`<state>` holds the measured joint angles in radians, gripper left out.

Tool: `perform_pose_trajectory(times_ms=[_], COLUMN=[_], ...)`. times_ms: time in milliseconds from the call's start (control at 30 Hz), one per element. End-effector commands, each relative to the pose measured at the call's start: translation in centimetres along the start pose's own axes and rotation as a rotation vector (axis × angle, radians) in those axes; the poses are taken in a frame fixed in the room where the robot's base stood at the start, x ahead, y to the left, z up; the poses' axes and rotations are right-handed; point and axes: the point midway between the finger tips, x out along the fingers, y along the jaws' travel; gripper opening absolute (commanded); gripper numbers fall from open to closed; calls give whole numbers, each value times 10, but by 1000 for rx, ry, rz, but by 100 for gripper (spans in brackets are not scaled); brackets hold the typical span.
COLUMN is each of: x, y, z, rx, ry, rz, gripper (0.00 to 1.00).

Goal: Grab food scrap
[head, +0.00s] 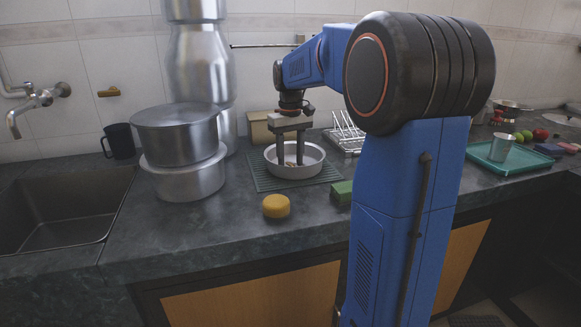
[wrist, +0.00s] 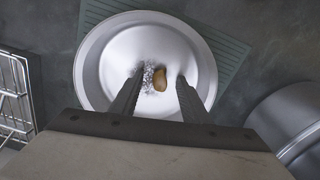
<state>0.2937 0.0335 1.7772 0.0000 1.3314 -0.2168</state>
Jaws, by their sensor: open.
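The food scrap (wrist: 160,79) is a small brown piece on the floor of a round metal pan (wrist: 96,84). A whitish speckled patch (wrist: 148,76) lies right beside it. In the head view the pan (head: 310,171) stands on a green mat (head: 262,172). My gripper (head: 290,163) points straight down into the pan. In the wrist view my gripper (wrist: 155,88) is open, with one finger on each side of the scrap and no visible contact. I cannot tell how far the fingertips are above the pan floor.
Stacked steel pots (head: 180,146) stand left of the pan, by the sink (head: 62,212). A yellow round sponge (head: 276,206) and a green block (head: 342,191) lie in front. A wire rack (head: 346,135) stands behind right. A teal tray (head: 477,155) with a metal cup (head: 502,147) is farther right.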

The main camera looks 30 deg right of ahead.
Motion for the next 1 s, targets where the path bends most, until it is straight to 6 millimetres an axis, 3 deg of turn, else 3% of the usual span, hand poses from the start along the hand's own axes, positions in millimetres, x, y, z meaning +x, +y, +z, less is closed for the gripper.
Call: perform_pose_trajectory(times_ms=[67,233,267,767,1000], x=[0,0,0,-3,-35], y=[0,0,0,0,0], z=[0,0,0,0,-1], rx=[0,0,0,0,0], ry=[0,0,0,1,3], rz=[0,0,0,0,1], gripper=[42,4,0,0,0])
